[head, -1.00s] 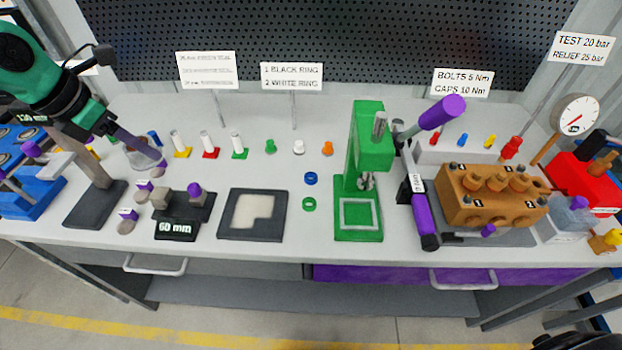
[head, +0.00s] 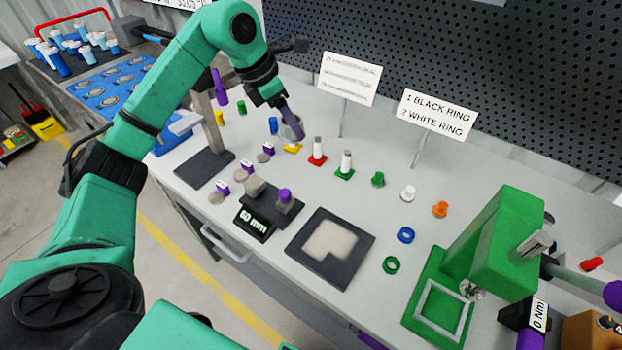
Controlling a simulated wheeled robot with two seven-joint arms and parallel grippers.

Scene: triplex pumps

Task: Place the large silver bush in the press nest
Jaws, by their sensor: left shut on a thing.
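The green press (head: 500,240) stands at the right of the bench. Its nest (head: 441,312), a pale square frame on the green base, appears empty. My right gripper is not in view.
Red (head: 317,158) and green (head: 344,172) holders with white cylinders stand right of the gripper. A dark tray (head: 352,271), blue ring (head: 406,235) and green ring (head: 391,265) lie before the press.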

